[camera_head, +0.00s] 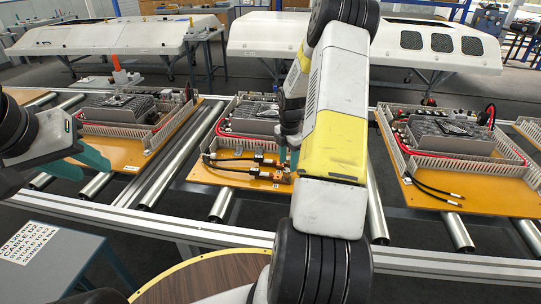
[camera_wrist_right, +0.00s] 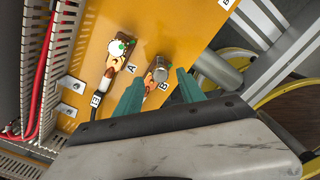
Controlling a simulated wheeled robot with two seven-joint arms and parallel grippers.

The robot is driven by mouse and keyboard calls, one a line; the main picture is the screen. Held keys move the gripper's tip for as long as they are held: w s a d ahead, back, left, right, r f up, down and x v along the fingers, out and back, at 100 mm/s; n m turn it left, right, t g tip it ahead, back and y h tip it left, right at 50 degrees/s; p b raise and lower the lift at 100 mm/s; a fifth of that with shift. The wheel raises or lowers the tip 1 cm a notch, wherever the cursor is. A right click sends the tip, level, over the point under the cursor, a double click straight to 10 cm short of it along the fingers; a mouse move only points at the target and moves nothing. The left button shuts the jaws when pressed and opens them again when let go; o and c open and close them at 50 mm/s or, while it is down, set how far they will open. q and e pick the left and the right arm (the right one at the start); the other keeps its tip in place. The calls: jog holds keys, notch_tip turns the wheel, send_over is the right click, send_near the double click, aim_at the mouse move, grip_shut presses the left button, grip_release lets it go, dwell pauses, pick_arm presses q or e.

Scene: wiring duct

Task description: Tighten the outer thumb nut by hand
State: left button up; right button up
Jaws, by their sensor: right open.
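The orange board (camera_head: 215,178) in the middle carries two cable lugs. In the right wrist view, the grey knurled thumb nut (camera_wrist_right: 159,66) sits on the copper lug beside label B, nearer the board's edge. A second stud with a white and green top (camera_wrist_right: 118,47) sits beside label A. My right gripper (camera_wrist_right: 160,77) is open, its teal fingers on either side of the grey nut's near end; I cannot tell whether they touch it. In the head view my right arm largely hides that gripper. My left gripper (camera_head: 78,162) looks open and empty over the left board's edge.
Black cables (camera_head: 228,162) run to the lugs. A grey slotted wiring duct (camera_wrist_right: 51,70) and red cables border the board. Similar boards stand left and right (camera_head: 475,195) on the roller conveyor (camera_head: 185,150). A blue-grey table (camera_head: 50,260) with a label is at front left.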

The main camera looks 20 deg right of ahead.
aim_at(287, 170)
jog(key=shift+f, duration=1.55)
grip_shut()
